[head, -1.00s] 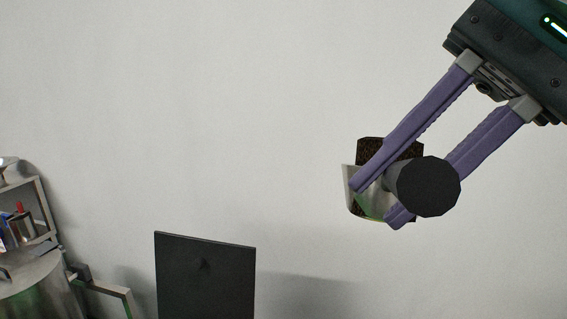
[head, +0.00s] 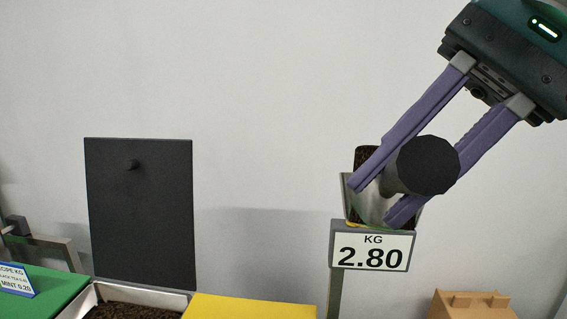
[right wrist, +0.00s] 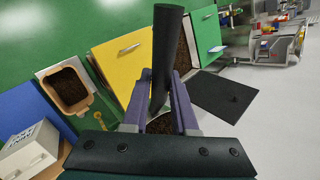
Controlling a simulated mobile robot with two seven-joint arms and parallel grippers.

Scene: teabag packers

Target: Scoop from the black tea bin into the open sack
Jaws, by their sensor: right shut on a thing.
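My right gripper (head: 376,204) is shut on a metal scoop (head: 372,207) with a thick black handle (head: 428,165). It holds the scoop up in front of the wall. Dark tea (right wrist: 162,123) shows in the scoop in the right wrist view. A bin (head: 182,297) of dark tea stands at the bottom of the head view, below an upright black panel (head: 138,215). A brown open sack (head: 470,308) shows its top at the lower right; in the right wrist view the sack (right wrist: 88,104) has dark contents. My left gripper is out of view.
A display (head: 372,247) reading KG 2.80 stands on a post just below the scoop. A yellow lid (head: 250,308) lies right of the bin, and a green surface (head: 55,293) with a small sign (head: 15,280) lies left. A blue panel (right wrist: 20,103) is near the sack.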

